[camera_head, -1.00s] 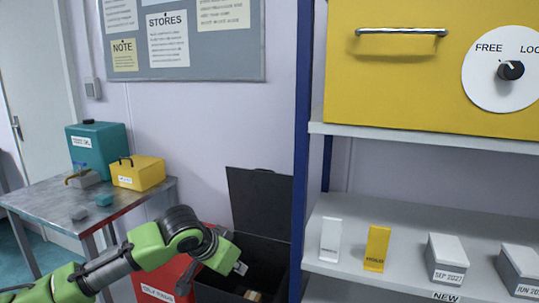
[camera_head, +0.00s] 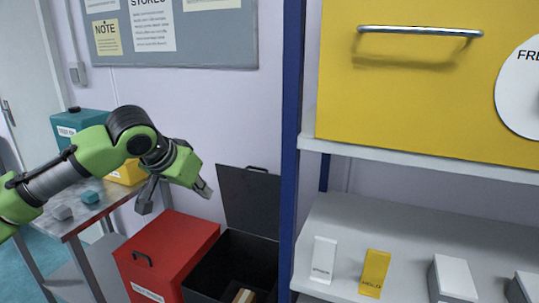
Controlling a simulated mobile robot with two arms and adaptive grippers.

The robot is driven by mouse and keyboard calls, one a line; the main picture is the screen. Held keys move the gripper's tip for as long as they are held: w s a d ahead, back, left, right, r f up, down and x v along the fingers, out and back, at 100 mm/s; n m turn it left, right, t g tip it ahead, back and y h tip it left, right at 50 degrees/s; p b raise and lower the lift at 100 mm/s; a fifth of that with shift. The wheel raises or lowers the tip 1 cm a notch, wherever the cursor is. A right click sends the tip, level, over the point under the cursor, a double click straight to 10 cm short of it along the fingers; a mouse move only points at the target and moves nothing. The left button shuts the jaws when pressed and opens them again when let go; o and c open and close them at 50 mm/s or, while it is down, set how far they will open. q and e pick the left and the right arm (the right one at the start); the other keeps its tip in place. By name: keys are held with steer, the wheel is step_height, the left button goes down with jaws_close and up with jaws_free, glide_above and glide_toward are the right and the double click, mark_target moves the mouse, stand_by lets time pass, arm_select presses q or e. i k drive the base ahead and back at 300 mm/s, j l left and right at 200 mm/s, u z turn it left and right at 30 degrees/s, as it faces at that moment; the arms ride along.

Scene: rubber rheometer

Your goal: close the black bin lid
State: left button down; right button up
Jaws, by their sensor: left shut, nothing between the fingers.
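The black bin (camera_head: 212,268) stands on the floor left of the blue shelf post. Its black lid (camera_head: 252,200) is open and stands upright at the back, near the wall, with a small handle on its top edge. My left gripper (camera_head: 205,191) is above and left of the bin, close to the left edge of the lid in the picture; I cannot tell whether it touches it. The gripper is shut and empty. A brown item (camera_head: 243,296) lies inside the bin. My right gripper does not show.
A red bin (camera_head: 170,250) with a shut lid and handle stands directly left of the black bin. The blue shelf post (camera_head: 290,130) and grey shelf (camera_head: 400,240) close off the right side. A table (camera_head: 75,228) with boxes stands at left.

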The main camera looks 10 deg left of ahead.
mark_target(250, 199)
steer(key=i+l, duration=0.1)
steer(key=i, duration=0.45)
steer(key=i+l, duration=0.15)
steer(key=i, duration=0.35)
